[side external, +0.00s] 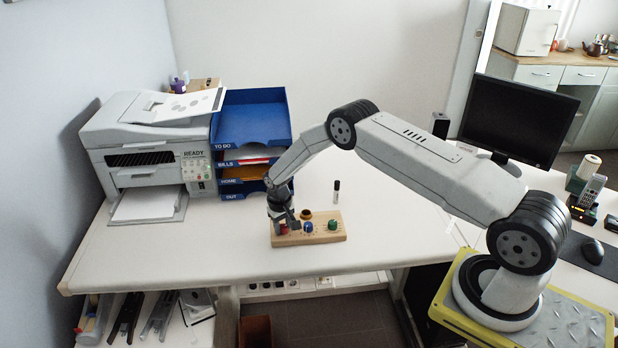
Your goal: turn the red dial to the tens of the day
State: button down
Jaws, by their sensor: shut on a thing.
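A small wooden board (322,237) lies near the front edge of the white desk and carries several dials. The red dial (284,229) is at its left end, partly hidden by my gripper. A blue dial (308,227) is in the middle and a green dial (332,225) is to the right. My gripper (284,222) points down over the left end of the board and is shut on the red dial. The marks around the dials are too small to read.
A black-capped marker (336,191) stands upright behind the board, and a dark round item with an orange-brown rim (305,214) is just behind the dials. A blue letter tray stack (252,125) and a printer (150,150) stand at the back left. The desk left of the board is clear.

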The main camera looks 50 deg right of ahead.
aim_at(282, 227)
jog(key=m, duration=0.3)
jog(key=shift+m, duration=0.3)
dwell(0.4)
jog(key=shift+c, duration=1.5)
grip_release()
jog(key=shift+r, duration=0.2)
jog(key=shift+w+a+r, duration=0.1)
jog(key=shift+r, duration=1.7)
jog(key=shift+w+a+r, duration=0.1)
jog(key=shift+r, duration=1.8)
jog(key=shift+s+r, duration=0.1)
